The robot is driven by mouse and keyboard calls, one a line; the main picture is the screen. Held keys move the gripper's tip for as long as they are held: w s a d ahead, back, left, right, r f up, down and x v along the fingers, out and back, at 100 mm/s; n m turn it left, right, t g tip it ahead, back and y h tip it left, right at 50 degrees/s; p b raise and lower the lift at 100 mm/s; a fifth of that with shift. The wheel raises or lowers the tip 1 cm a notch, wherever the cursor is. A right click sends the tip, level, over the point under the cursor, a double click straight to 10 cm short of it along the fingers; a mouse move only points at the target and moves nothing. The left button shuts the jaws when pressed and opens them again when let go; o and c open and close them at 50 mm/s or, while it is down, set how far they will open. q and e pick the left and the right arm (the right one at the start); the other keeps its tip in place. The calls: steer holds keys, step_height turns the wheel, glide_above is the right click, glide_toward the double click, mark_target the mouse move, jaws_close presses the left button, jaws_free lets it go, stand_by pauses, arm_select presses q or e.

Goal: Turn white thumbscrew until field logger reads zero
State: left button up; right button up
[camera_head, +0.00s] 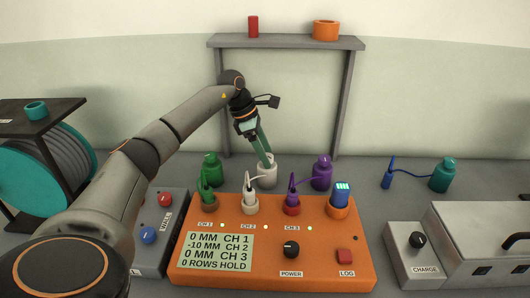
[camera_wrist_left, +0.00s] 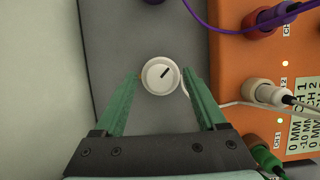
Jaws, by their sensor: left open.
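The white thumbscrew (camera_wrist_left: 160,75) is a round white knob with a black mark pointing to the upper right in the wrist view. It tops a white cylinder (camera_head: 266,176) behind the logger in the head view. The orange field logger (camera_head: 330,262) has a display (camera_head: 217,253) reading 0 MM CH 1, -10 MM CH 2, 0 MM CH 3, 0 ROWS HOLD. My left gripper (camera_head: 267,158) is open, green fingers pointing down at the white cylinder. In the wrist view its fingertips lie either side of the knob; contact is not clear. My right gripper is not in view.
A green bottle (camera_head: 212,170) and a purple bottle (camera_head: 321,173) flank the white cylinder. Plugs with cables stand along the logger's back edge, including a white plug (camera_head: 250,200). A grey shelf frame (camera_head: 290,42) rises behind. A charger box (camera_head: 411,260) stands right.

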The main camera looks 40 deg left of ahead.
arm_select(q)
jaws_close()
stand_by(0.6)
